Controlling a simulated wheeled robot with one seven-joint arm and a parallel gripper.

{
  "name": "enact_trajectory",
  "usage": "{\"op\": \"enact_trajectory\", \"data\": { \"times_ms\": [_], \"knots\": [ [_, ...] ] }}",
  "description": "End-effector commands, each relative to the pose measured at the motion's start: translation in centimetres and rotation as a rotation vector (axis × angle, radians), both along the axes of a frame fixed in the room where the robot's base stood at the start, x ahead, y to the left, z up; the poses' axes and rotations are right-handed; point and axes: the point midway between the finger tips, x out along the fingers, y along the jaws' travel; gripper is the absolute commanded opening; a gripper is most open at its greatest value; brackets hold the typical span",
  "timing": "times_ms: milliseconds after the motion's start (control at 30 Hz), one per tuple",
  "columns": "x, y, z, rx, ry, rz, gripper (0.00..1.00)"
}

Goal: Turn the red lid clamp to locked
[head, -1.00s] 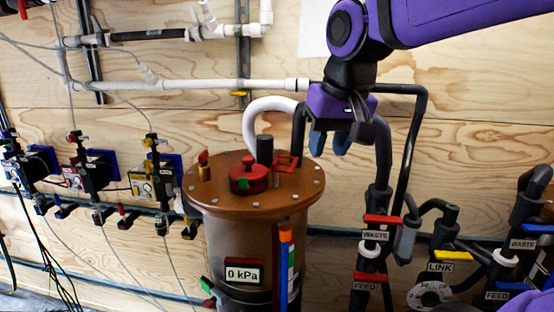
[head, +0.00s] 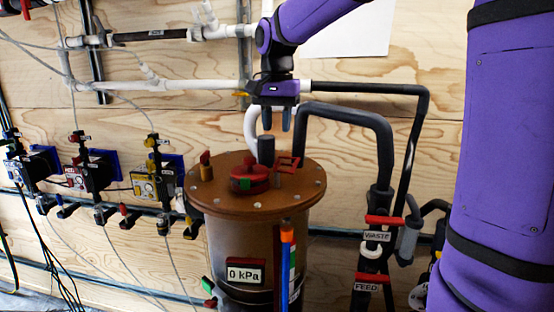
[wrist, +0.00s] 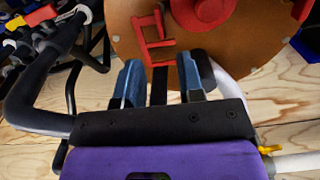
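The red lid clamp, an open bracket-like frame (head: 288,162), stands at the back right of the brown round lid (head: 225,197) in the head view. In the wrist view the red bracket (wrist: 147,40) is just beyond my fingertips. A red round cap with a green mark (head: 249,179) sits in front of it on the lid; its red edge also shows in the wrist view (wrist: 207,10). My gripper (head: 277,121) points down above and behind the bracket, apart from it. Its two blue-grey fingers stand apart with nothing held, also in the wrist view (wrist: 160,80).
A short dark post (head: 266,151) stands on the lid beside the bracket. A white hose (head: 250,128) and a thick black pipe (head: 350,115) run close to my gripper. An orange-red fitting (head: 205,158) is at the lid's left.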

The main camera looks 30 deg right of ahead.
Motion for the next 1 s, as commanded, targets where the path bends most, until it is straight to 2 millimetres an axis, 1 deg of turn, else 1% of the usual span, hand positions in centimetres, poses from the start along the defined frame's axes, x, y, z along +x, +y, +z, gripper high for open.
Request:
{"op": "enact_trajectory", "data": {
  "times_ms": [100, 300, 400, 500, 700, 933, 967, 1000],
  "knots": [
    [-0.1, 0.0, -2.2, 0.0, 0.005, 0.0, 0.35],
    [-0.1, 0.0, -5.7, 0.0, 0.004, 0.0, 0.35],
    [-0.1, 0.0, -7.1, 0.0, 0.004, 0.0, 0.35],
    [-0.1, 0.0, -8.1, 0.001, 0.002, 0.001, 0.35],
    [-0.1, 0.0, -9.0, 0.0, 0.0, 0.001, 0.35],
    [-0.1, 0.0, -9.1, 0.0, 0.0, 0.001, 0.35],
    [-0.1, 0.0, -9.1, 0.0, 0.0, 0.001, 0.33],
    [-0.1, 0.0, -9.1, 0.0, 0.0, 0.001, 0.24]
  ]
}}
